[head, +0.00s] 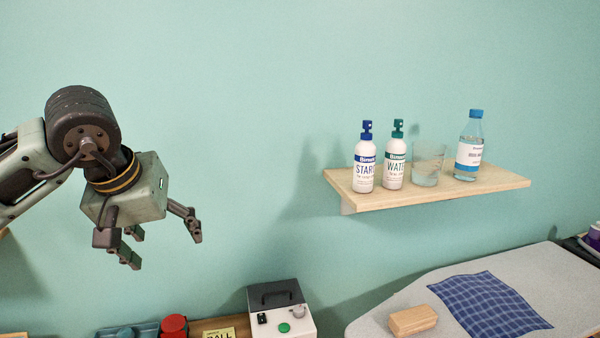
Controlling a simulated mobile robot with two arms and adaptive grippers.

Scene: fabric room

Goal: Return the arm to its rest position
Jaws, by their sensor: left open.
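My left gripper (163,249) hangs in the air at the left of the head view, in front of the teal wall. Its fingers are spread apart and point down and to the right. Nothing is between them. The gripper is apart from the shelf and above the things along the bottom edge. My left arm comes in from the left edge. My right gripper does not show.
A wooden shelf (440,197) holds a starch bottle (364,165), a water spray bottle (395,165), a glass (426,170) and a blue-capped bottle (469,150). Below are a white box (283,318), a red object (173,326), and an ironing board (570,290) with checked cloth (487,303) and wooden block (413,320).

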